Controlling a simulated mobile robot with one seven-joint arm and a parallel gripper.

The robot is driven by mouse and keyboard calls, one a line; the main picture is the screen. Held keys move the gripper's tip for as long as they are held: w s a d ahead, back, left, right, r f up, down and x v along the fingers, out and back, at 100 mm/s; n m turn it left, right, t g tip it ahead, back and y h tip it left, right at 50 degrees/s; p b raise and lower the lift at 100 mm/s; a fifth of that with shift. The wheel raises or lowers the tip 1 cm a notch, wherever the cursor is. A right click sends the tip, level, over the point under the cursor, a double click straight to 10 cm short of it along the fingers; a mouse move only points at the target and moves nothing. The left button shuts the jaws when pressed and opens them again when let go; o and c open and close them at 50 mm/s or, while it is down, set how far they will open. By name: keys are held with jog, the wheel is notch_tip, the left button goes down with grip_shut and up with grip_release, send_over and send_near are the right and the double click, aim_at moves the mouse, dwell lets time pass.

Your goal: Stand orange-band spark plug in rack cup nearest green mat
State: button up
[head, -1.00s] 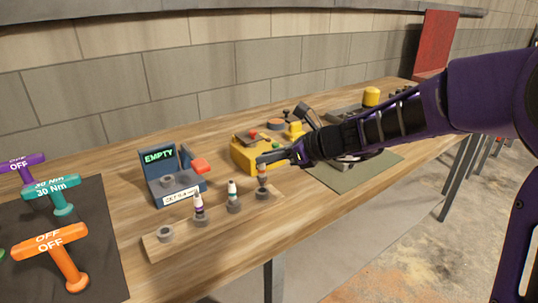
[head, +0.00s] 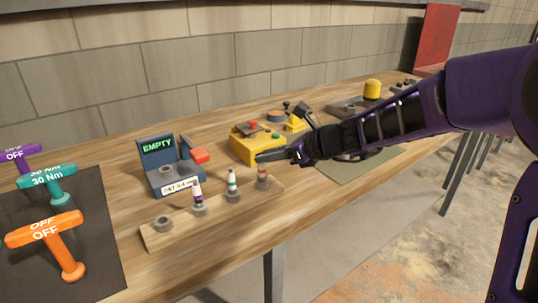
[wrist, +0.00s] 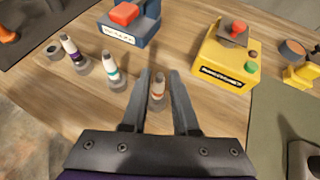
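The orange-band spark plug (head: 262,171) stands upright in the rightmost cup (head: 262,184) of the wooden rack (head: 180,233), the cup nearest the green mat (head: 352,166). My gripper (head: 262,155) is just above and right of the plug in the head view. In the wrist view my gripper (wrist: 160,75) is open, with the orange-band plug (wrist: 158,88) showing between its spread fingers and clear of both. A purple-band plug (head: 197,192) and a teal-band plug (head: 232,181) stand in the rack's middle cups. The leftmost cup (head: 163,222) is empty.
A blue tester (head: 165,168) reading EMPTY stands behind the rack. A yellow box (head: 250,143) with red and green buttons stands behind the orange-band plug. T-handled tools (head: 50,235) stand on a dark mat at left.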

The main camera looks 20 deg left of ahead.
jog(key=o, duration=0.3)
